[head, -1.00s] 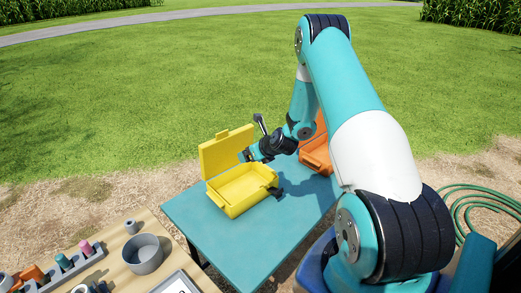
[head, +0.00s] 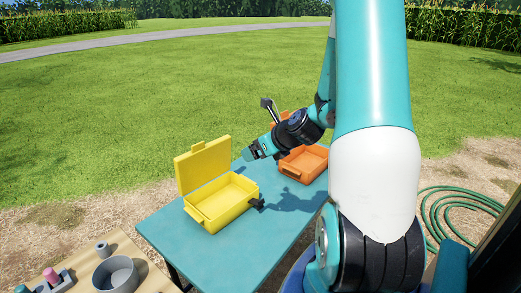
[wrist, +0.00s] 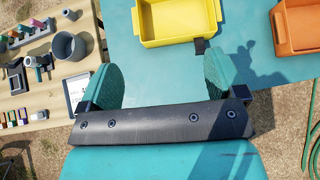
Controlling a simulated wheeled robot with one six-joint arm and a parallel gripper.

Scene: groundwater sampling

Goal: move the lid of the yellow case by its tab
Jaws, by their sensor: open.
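The yellow case (head: 222,203) stands on the teal table with its lid (head: 203,165) raised upright at the back. A small tab (head: 198,147) sticks up from the lid's top edge. The case looks empty inside. My gripper (head: 250,154) is in the air to the right of the lid, apart from it. In the wrist view, my gripper (wrist: 158,80) has its two teal fingers spread wide with nothing between them. The yellow case (wrist: 180,42) shows beyond the fingers, its lid out of that view.
An open orange case (head: 303,163) stands on the teal table (head: 250,250) to the right. A black piece (head: 257,204) is at the yellow case's right side. A wooden bench (head: 137,262) with a grey bowl (head: 116,274) is at the lower left. A green hose (head: 455,215) lies on the ground.

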